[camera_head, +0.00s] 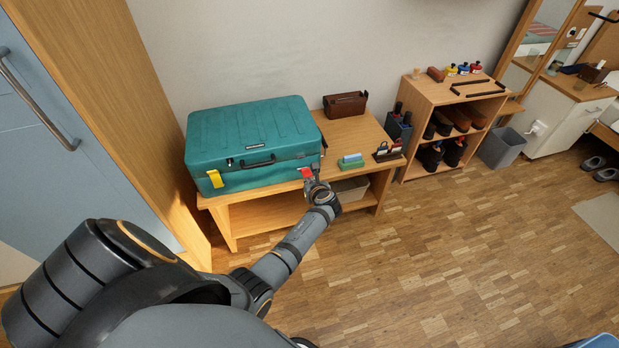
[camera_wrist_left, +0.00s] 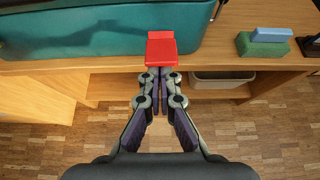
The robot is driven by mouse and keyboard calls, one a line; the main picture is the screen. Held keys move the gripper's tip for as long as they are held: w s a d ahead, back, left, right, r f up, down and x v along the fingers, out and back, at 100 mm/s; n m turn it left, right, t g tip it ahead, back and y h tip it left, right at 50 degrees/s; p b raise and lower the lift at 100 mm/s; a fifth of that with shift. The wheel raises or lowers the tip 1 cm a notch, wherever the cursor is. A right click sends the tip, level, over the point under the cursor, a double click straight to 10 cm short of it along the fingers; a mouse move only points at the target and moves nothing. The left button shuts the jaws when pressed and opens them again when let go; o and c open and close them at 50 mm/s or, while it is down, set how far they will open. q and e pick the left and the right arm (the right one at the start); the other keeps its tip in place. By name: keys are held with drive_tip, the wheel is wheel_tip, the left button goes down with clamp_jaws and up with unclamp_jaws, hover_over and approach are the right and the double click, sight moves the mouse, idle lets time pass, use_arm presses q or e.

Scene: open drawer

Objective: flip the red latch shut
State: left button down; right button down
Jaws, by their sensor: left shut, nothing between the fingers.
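The red latch (camera_head: 306,172) is on the front of a teal hard case (camera_head: 250,125), near its right end. In the left wrist view the red latch (camera_wrist_left: 161,47) appears to stick out from the case front (camera_wrist_left: 80,33). My left gripper (camera_head: 313,184) is right at the latch. In the left wrist view its shut fingers (camera_wrist_left: 159,74) end just under the latch's lower edge, with nothing between them. Part of the tips is hidden by the latch, so I cannot tell whether they touch it. My right gripper is out of view.
The case stands on a wooden bench (camera_head: 357,133). A yellow latch (camera_head: 215,179) is on the case's left front. Green and blue blocks (camera_head: 351,163) and a brown box (camera_head: 345,104) share the bench. A bin (camera_head: 350,190) sits below. The floor in front is clear.

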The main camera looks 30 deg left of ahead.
sight(307, 173)
use_arm(q)
drive_tip(key=r+g+h+p, duration=0.1)
drive_tip(key=p, duration=0.2)
drive_tip(key=w+a+r+h+p, duration=0.1)
drive_tip(key=r+p, duration=0.1)
drive_tip(key=p, duration=0.2)
drive_tip(key=a+r+g+h+p, duration=0.1)
drive_tip(key=r+p, duration=0.1)
drive_tip(key=p, duration=0.1)
drive_tip(key=shift+w+g+p, duration=0.3)
drive_tip(key=shift+w+p, duration=0.05)
drive_tip(key=shift+p, duration=0.05)
drive_tip(key=shift+w+a+r+g+h+p, duration=0.1)
drive_tip(key=shift+w+a+g+h+p, duration=0.1)
drive_tip(key=shift+a+g+h+p, duration=0.1)
drive_tip(key=shift+w+a, duration=0.1)
drive_tip(key=shift+f, duration=0.35)
drive_tip(key=shift+r+p, duration=0.8)
drive_tip(key=shift+r, duration=0.15)
drive_tip(key=shift+f, duration=0.1)
